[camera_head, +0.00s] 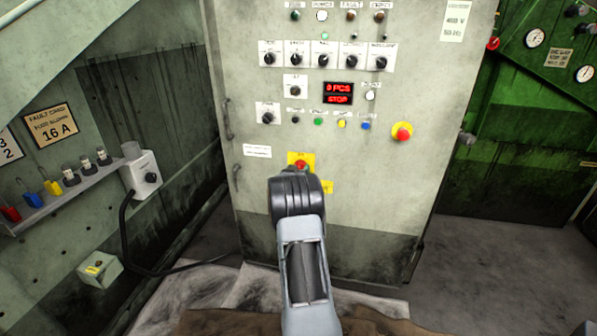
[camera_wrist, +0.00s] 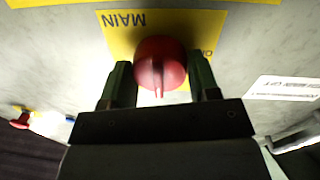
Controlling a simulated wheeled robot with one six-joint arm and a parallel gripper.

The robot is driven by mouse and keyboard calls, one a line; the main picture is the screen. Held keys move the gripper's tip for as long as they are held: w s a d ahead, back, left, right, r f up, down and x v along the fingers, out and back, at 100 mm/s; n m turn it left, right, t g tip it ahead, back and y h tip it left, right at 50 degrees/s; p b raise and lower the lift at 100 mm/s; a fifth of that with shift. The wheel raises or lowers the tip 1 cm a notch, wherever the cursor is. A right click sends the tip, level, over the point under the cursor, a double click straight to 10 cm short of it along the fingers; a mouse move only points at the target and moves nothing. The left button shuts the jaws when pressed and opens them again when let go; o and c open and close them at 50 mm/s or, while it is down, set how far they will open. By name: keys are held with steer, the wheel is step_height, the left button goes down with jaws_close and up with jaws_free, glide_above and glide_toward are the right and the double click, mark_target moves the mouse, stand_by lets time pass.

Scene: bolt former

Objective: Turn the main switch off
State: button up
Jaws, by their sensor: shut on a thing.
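The main switch (camera_wrist: 161,62) is a round red knob with a raised grip, on a yellow plate (camera_wrist: 118,32) lettered MAIN, which appears upside down in the wrist view. My gripper (camera_wrist: 160,80) has one finger on each side of the knob and is shut on it. In the head view, the yellow plate (camera_head: 308,157) and the top of the red knob (camera_head: 300,164) show just above my arm. The arm hides the rest of the knob and the fingers there.
The grey cabinet carries several black selector knobs (camera_head: 324,60), coloured buttons and a red display (camera_head: 338,93) reading "0 PCS" and "STOP". A red emergency button (camera_head: 402,132) on yellow sits to the right. A shelf with padlocks (camera_head: 70,180) is at left.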

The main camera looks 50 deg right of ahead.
steer(key=shift+r+n, duration=0.1)
steer(key=shift+n, duration=0.2)
steer(key=n+p, duration=0.2)
steer(key=n, duration=0.2)
steer(key=shift+s+d, duration=0.1)
steer(key=n+p, duration=0.1)
steer(key=n, duration=0.3)
steer(key=shift+n+t+p, duration=0.3)
steer(key=shift+p, duration=0.1)
steer(key=n+p, duration=0.1)
steer(key=n, duration=0.3)
steer(key=shift+d+n, duration=0.1)
steer(key=shift+n, duration=0.3)
steer(key=shift+s+n+t, duration=0.1)
steer(key=shift+n+t, duration=0.3)
steer(key=shift+n, duration=2)
steer(key=o, duration=0.7)
steer(key=shift+d, duration=0.1)
steer(key=shift+o, duration=1.1)
steer(key=shift+a, duration=0.2)
